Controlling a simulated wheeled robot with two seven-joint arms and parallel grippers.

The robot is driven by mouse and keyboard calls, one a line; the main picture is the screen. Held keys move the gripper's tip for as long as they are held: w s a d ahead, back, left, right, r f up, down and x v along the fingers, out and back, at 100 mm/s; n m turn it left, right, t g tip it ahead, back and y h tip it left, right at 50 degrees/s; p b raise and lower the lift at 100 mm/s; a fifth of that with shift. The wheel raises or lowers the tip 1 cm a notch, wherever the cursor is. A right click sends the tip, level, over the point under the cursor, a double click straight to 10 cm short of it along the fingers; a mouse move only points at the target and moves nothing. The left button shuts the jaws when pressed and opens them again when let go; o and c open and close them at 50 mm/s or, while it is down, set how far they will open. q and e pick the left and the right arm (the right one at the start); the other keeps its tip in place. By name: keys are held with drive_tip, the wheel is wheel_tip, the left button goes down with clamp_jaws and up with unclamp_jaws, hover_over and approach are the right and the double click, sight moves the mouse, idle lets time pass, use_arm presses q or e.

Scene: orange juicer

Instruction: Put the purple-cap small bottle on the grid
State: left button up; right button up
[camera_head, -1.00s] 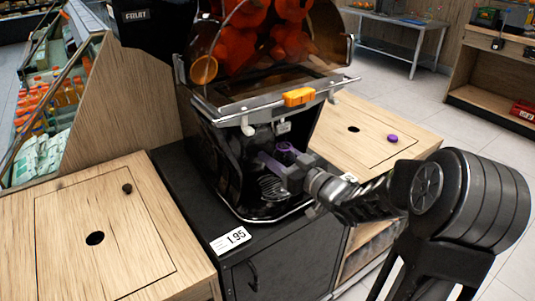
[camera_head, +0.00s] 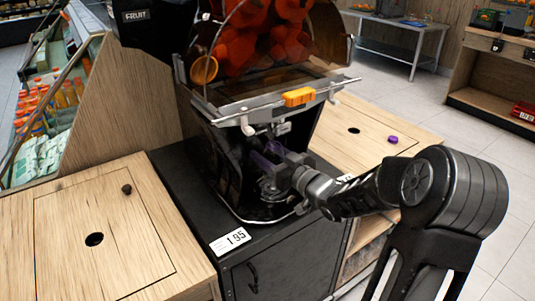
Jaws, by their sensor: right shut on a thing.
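My right gripper (camera_head: 271,163) reaches into the dark bay of the juicer (camera_head: 225,160), below its front tray. It is shut on a small, see-through thing with purple on it, which I take to be the purple-cap small bottle (camera_head: 272,148). The fingers and the shadow hide most of it. The grid (camera_head: 270,190) is at the bottom of the bay, under the gripper and partly hidden by it. I cannot tell whether the bottle touches the grid. My left gripper is not in view.
A small round purple thing (camera_head: 393,139) lies on the right wooden counter (camera_head: 365,120). The left wooden counter (camera_head: 100,255) has a hole and a small dark knob. A price tag (camera_head: 230,240) lies on the black cabinet top. An orange handle (camera_head: 299,97) sits above the bay.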

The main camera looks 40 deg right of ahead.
drive_tip(key=o, duration=1.5)
drive_tip(key=shift+f, duration=0.1)
drive_tip(key=shift+r, duration=0.2)
drive_tip(key=shift+s+f, duration=0.15)
drive_tip(key=shift+s, duration=0.2)
drive_tip(key=s, duration=0.7)
drive_tip(key=s+p, duration=0.1)
drive_tip(key=s, duration=0.3)
drive_tip(key=shift+s+d, duration=0.15)
drive_tip(key=shift+d, duration=0.2)
